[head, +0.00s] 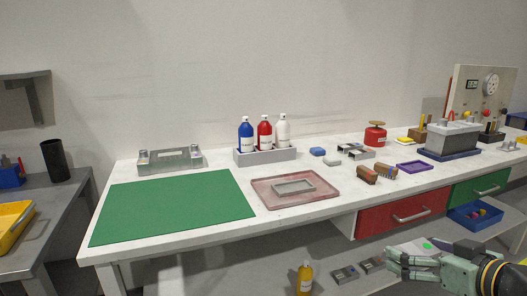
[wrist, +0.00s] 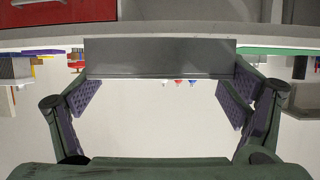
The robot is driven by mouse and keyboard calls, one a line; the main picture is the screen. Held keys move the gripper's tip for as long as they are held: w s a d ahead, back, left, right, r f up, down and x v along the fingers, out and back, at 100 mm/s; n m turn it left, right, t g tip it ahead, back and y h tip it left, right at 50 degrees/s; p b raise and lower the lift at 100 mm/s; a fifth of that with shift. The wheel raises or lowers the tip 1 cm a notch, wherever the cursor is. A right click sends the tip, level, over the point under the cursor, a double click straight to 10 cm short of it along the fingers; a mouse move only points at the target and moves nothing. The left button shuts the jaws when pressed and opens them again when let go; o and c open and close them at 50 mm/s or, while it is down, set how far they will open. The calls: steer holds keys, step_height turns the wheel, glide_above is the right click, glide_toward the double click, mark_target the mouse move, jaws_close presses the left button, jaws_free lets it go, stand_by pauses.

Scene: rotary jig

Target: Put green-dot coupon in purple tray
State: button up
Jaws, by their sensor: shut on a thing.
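The green-dot coupon (head: 413,247) is a grey plate with a green dot on its face, at the lower right of the head view. My gripper (head: 402,261) is shut on it, in front of the bench and below its top. In the wrist view the coupon (wrist: 160,58) spans between my two finger pads, its dark face showing and the dot not visible. The purple tray (head: 399,169) is a shallow tray lying on the bench top, further back and above my gripper in the head view.
A red drawer (head: 385,219) and a green drawer (head: 470,192) sit under the bench top near my gripper. Brown blocks (head: 367,175) lie left of the purple tray, and a grey fixture (head: 453,137) stands behind it to the right. A blue bin (head: 470,222) is below.

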steer(key=w+a+f+m+h, duration=0.1)
steer(key=w+a+f, duration=0.2)
steer(key=w+f, duration=0.45)
steer(key=w+a+f+m+h, duration=0.2)
steer(key=w+a+f, duration=0.15)
steer(key=f, duration=0.75)
steer(key=w+a+f+m+h, duration=0.1)
steer(key=w+a+f, duration=0.1)
steer(key=w+f, duration=0.6)
steer(key=s+a+f, duration=0.3)
steer(key=a+f, duration=0.7)
steer(key=f, duration=0.1)
steer(key=s+a+f, duration=0.4)
steer(key=a+f, duration=0.7)
steer(key=f, duration=0.1)
steer(key=shift+s+a+n+t, duration=0.15)
steer(key=shift+a+n+t, duration=0.15)
steer(key=shift+t, duration=0.1)
